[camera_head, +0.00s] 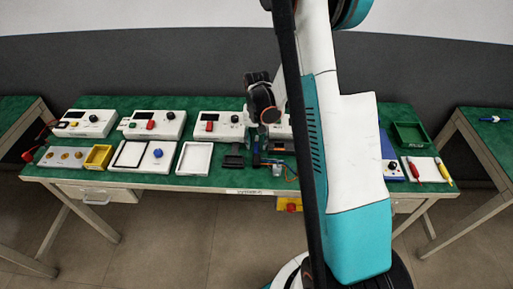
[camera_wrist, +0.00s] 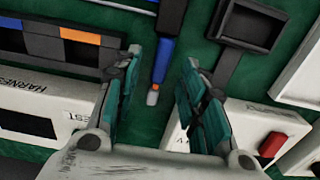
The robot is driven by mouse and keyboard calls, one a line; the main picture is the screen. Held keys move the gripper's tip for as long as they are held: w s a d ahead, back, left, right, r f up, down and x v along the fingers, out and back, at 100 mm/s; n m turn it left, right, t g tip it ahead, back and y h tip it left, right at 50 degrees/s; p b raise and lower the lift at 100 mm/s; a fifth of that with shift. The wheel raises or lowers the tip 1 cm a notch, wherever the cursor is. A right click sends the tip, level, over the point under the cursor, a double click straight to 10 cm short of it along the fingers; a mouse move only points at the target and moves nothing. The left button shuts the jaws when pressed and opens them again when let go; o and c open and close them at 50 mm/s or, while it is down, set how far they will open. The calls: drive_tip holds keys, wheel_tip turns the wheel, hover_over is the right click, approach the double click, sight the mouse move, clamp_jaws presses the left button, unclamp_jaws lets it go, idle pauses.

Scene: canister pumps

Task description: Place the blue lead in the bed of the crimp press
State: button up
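The blue lead (camera_wrist: 163,62) lies in the middle of the wrist view, with an orange band and a grey tip at its lower end. My gripper (camera_wrist: 160,57) is open, with one teal-padded finger on each side of the lead. I see gaps between the lead and both fingers. In the head view my gripper (camera_head: 262,140) is low over the table, just right of a black device. That black device (camera_wrist: 251,25), with a square recessed bed, looks like the crimp press and shows no lead in its bed. It also shows in the head view (camera_head: 234,157).
A black holder (camera_wrist: 62,50) with blue, grey and orange parts is left of the lead in the wrist view. White boxes stand behind, one with a red button (camera_wrist: 272,144). A white tray (camera_head: 194,159) is left of the black device. My arm hides part of the table.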

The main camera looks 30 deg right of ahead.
sight(256, 146)
drive_tip(key=shift+f, duration=0.95)
drive_tip(key=shift+r, duration=0.1)
clamp_jaws()
wheel_tip(256, 146, up, 19)
drive_tip(key=p, duration=0.6)
drive_tip(key=s+a+f+n, duration=0.1)
drive_tip(key=a+f+n, duration=0.2)
drive_tip(key=a, duration=0.5)
drive_tip(key=s+a+f+n+b, duration=0.1)
drive_tip(key=a+f+n, duration=0.2)
drive_tip(key=a, duration=0.5)
drive_tip(key=shift+f+n, duration=0.4)
drive_tip(key=shift+f, duration=0.45)
